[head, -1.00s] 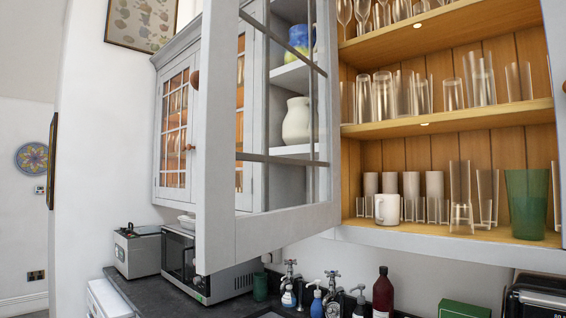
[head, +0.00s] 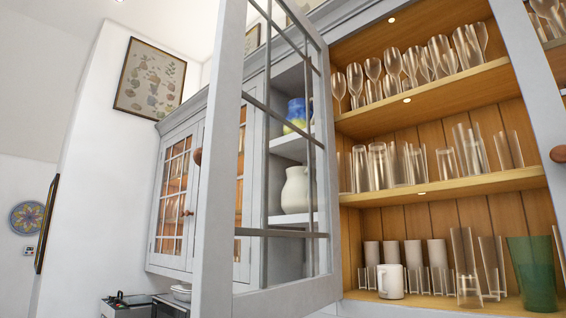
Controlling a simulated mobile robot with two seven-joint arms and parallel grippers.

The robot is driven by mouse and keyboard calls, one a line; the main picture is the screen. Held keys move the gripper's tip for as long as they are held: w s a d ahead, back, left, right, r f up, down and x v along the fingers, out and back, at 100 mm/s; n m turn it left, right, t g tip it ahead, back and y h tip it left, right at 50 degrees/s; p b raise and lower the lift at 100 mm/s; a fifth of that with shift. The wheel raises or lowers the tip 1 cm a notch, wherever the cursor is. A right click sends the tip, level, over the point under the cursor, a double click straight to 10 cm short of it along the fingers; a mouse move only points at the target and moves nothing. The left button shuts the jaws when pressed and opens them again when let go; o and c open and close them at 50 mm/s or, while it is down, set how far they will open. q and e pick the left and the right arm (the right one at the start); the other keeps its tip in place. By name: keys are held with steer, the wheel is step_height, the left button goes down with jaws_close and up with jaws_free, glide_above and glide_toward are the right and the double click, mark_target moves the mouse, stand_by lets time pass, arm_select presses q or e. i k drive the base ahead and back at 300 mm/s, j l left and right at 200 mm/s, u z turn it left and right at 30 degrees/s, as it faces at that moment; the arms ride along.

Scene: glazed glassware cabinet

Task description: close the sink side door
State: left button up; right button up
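A grey glazed cabinet door (head: 214,190) stands wide open in the middle of the head view, swung out toward me. A round brown wooden knob (head: 197,157) sits on its near frame edge. The door hinges beside the open glassware cabinet (head: 440,198), whose wooden shelves hold glasses. Another door frame (head: 532,110) with a wooden knob (head: 558,154) is at the right edge. I cannot tell from the picture which door is on the sink side, since the sink is out of view. Neither of my grippers is in view.
Stemmed glasses (head: 373,68), tumblers, a white mug (head: 391,281) and a green tumbler (head: 533,273) stand on the open shelves. A cream jug (head: 296,190) shows through the door's panes. A closed glazed cabinet door (head: 174,197) is further left.

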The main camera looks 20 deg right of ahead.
mark_target(212, 297)
steer(key=z, duration=0.75)
steer(key=i+j+z, duration=0.1)
steer(key=j+z, duration=0.25)
steer(key=z, duration=0.15)
steer(key=j+z, duration=0.45)
steer(key=k+j+z, duration=0.1)
steer(key=j+z, duration=0.25)
steer(key=j, duration=0.9)
steer(key=k+j, duration=0.1)
steer(key=j, duration=0.3)
